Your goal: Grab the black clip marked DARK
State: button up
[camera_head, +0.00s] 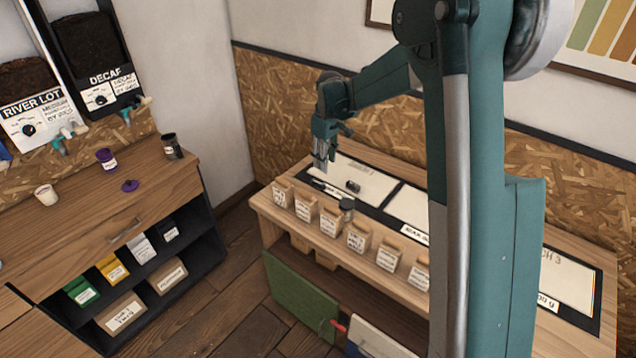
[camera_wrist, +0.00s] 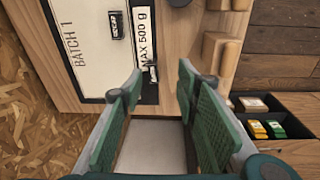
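A small black clip with a pale mark (camera_wrist: 152,73) lies by the "MAX 500 g" label in the wrist view, at the edge of the batch 1 mat (camera_wrist: 85,60). It shows as a dark spot (camera_head: 318,184) in the head view. Its lettering is too small to read. A second black piece with a white label (camera_wrist: 116,25) lies on the mat, also in the head view (camera_head: 353,186); I cannot read its word. My gripper (camera_wrist: 160,76) is open and empty, above the first clip, which appears between the fingertips. In the head view my gripper (camera_head: 320,167) points down.
Several labelled wooden-looking boxes (camera_head: 357,236) line the table's front edge, with a dark-lidded jar (camera_head: 346,208) behind them. More mats (camera_head: 408,206) lie to the right. A counter (camera_head: 90,215) with cups and shelves stands at the left. The wall is close behind the table.

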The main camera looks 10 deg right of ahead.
jog(key=n+g+p, duration=0.1)
jog(key=n+p, duration=0.1)
jog(key=p, duration=0.2)
send_over(318, 182)
notch_tip(318, 182, down, 8)
jog(key=shift+s+r, duration=0.1)
jog(key=shift+s, duration=0.05)
jog(key=shift+f, duration=1.4)
jog(key=shift+f, duration=2.6)
jog(key=shift+c, duration=0.3)
jog(key=c, duration=0.7)
